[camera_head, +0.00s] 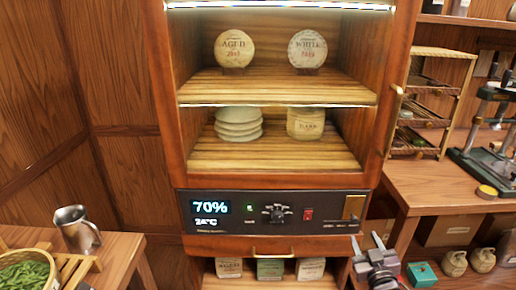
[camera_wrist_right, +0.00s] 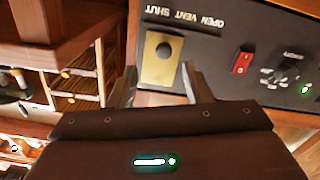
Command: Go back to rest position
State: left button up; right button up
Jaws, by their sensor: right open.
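My right gripper (camera_head: 366,242) is at the lower right of the head view, in front of the wooden cabinet (camera_head: 385,110) and just below the right end of its control panel (camera_head: 335,213). Its two fingers stand apart with nothing between them. I cannot tell whether a fingertip touches the panel. My left gripper is out of view.
Two round tea cakes (camera_head: 235,49) stand on the upper shelf; stacked pale cakes (camera_head: 238,124) and a wrapped stack (camera_head: 305,123) sit below. A table with a metal pitcher (camera_head: 77,229) is at left. A wooden bench (camera_head: 440,186) stands close at right.

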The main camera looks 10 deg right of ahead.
jog(key=s+a+f+g+y+p, duration=0.1)
jog(key=s+a+f+g, duration=0.3)
jog(key=f, duration=0.6)
jog(key=s+f+g+p, duration=0.2)
jog(key=s+f, duration=0.4)
jog(key=f, duration=0.5)
jog(key=s+a+f+g+y+p, duration=0.1)
jog(key=s+f+g, duration=0.2)
jog(key=s+f, duration=0.5)
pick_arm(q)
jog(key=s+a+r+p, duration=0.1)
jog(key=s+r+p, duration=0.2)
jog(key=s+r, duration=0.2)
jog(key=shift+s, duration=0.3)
pick_arm(e)
jog(key=s+a+f+g, duration=0.2)
jog(key=s+a+f, duration=0.2)
jog(key=s, duration=0.4)
jog(key=s+a+f+n+g+y, duration=0.1)
jog(key=s+a+f+g, duration=0.2)
jog(key=s, duration=0.6)
jog(key=s+a+f+n+g+y, duration=0.1)
jog(key=s+a+f+g, duration=0.1)
jog(key=s+a+f, duration=0.5)
jog(key=shift+s+a+f, duration=0.15)
jog(key=shift+s+f, duration=0.4)
jog(key=shift+s, duration=0.1)
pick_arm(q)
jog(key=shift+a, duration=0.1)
